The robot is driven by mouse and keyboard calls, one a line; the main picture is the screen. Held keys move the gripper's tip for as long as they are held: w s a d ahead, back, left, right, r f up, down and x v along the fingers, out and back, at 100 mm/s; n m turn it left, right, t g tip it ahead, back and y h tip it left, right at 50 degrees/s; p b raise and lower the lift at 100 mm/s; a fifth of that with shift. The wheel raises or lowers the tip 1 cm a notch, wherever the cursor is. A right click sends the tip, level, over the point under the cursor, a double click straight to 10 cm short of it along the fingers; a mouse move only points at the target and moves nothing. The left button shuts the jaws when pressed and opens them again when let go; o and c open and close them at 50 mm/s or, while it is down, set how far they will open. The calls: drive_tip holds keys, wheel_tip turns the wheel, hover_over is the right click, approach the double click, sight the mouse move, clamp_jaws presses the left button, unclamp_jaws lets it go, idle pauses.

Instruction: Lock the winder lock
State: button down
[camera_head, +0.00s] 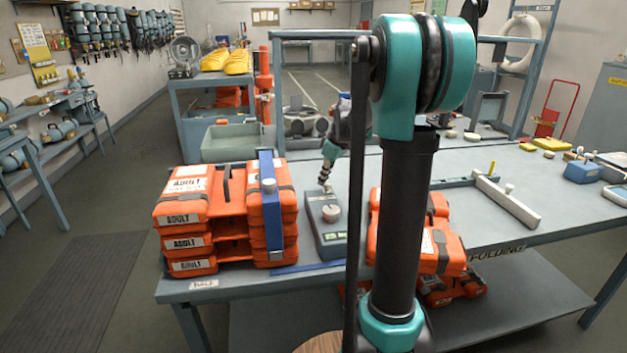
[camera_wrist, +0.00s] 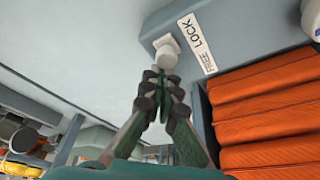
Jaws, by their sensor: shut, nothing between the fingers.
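The winder (camera_head: 325,238) is a grey-blue box on the table, between the orange stacks, with a large pale knob on top. In the wrist view its grey-blue body (camera_wrist: 235,25) carries a white label (camera_wrist: 197,45) reading LOCK and FREE. The small white lock knob (camera_wrist: 167,57) sticks out beside the label. My gripper (camera_wrist: 164,82) is shut and empty, with its fingertips right at the knob; whether they touch it I cannot tell. In the head view my gripper (camera_head: 325,184) is low over the winder's far end. The lock's exact position is unclear.
A stack of orange ADULT packs (camera_head: 187,215) with a blue upright strap stands left of the winder. More orange packs (camera_head: 440,240) stand to the right, partly behind my arm. A white bar fixture (camera_head: 506,200) lies farther right on the table.

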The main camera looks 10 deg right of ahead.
drive_tip(key=shift+d, duration=0.1)
idle(0.3)
drive_tip(key=shift+w+a, duration=0.2)
drive_tip(key=shift+w, duration=0.05)
wheel_tip(320, 180, up, 10)
drive_tip(key=shift+f, duration=0.25)
idle(0.4)
